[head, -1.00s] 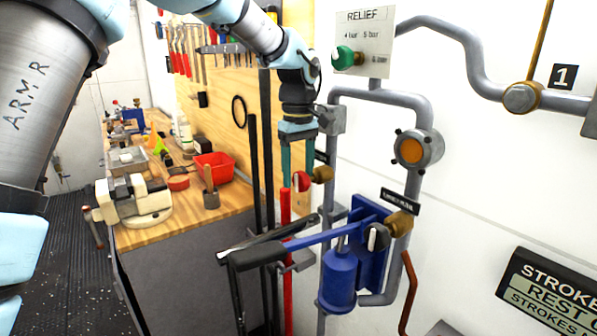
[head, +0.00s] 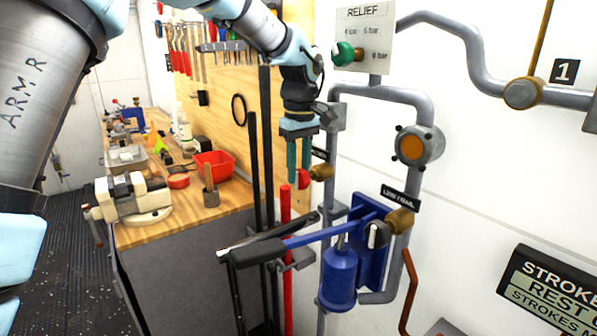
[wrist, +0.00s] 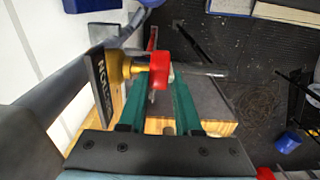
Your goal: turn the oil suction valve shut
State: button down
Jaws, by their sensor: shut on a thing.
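The oil suction valve has a red handle (wrist: 160,70) on a brass body (wrist: 122,66), beside a dark label ending in "CTION" in the wrist view. In the head view the red handle (head: 304,179) and brass fitting (head: 322,172) sit left of the grey pipe, below the bracket. My gripper (head: 299,181) points down over the handle with its teal fingers. In the wrist view my gripper (wrist: 166,84) is shut on the red handle, a finger on each side. The fingers hide part of the handle.
A blue hand pump (head: 340,275) with a long lever (head: 320,236) stands below right. Another brass valve (head: 399,221) is by its mount. A red upright bar (head: 286,260) stands just below my gripper. A workbench (head: 225,205) with a vise (head: 133,197) lies left.

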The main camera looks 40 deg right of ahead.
aim_at(302, 171)
jog(key=shift+s+f+t+b, duration=0.15)
jog(key=shift+t+b, duration=0.35)
jog(key=shift+b, duration=0.2)
jog(key=c, duration=0.6)
grip_release()
jog(key=shift+r, duration=0.2)
jog(key=r, duration=0.2)
jog(key=r+b, duration=0.1)
jog(key=r, duration=0.2)
jog(key=s+r, duration=0.1)
jog(key=r, duration=0.1)
jog(key=shift+r+b, duration=0.2)
jog(key=shift+b, duration=0.15)
